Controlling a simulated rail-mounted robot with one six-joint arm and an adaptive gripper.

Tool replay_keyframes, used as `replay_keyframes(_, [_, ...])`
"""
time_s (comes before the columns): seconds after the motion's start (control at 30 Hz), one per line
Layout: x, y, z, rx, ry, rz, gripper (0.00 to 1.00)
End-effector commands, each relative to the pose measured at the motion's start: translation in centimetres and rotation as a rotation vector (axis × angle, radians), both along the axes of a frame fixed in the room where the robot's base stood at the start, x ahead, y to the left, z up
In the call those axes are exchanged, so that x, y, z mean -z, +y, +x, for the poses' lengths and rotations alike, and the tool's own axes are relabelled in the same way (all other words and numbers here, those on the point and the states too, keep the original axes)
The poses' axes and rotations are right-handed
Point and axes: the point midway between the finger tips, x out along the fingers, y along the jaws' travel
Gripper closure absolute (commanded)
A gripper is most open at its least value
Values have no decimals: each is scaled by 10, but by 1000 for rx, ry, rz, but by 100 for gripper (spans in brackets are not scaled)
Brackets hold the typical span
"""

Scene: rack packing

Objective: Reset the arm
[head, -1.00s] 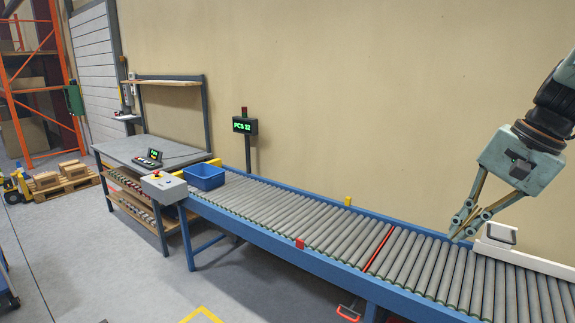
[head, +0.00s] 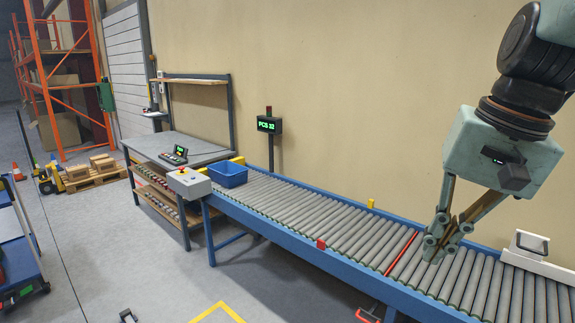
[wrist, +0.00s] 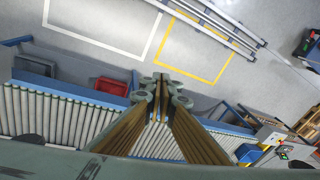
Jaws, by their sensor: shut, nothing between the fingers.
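My gripper (head: 437,250) is at the right of the head view, pointing down above the roller conveyor (head: 330,225). Its fingers are together with nothing between them. In the wrist view my gripper (wrist: 163,82) points away from the camera, fingertips touching, with the conveyor rollers (wrist: 60,115) below and around it. No object is held.
A blue tote (head: 229,178) stands at the conveyor's far end, by a workbench (head: 180,148). A white bracket-like fixture (head: 530,262) is right of my gripper. A red bin (wrist: 108,86) shows beside the conveyor in the wrist view. The floor (head: 130,265) in front is mostly clear.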

Motion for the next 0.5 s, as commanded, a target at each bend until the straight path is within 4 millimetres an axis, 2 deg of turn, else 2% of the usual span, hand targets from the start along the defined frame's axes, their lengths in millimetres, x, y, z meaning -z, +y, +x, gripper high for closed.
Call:
replay_keyframes(0.2, [-6, 25, -31, -99, -26, -51, 100])
replay_keyframes(0.5, [-9, 39, -76, -199, -63, -113, 100])
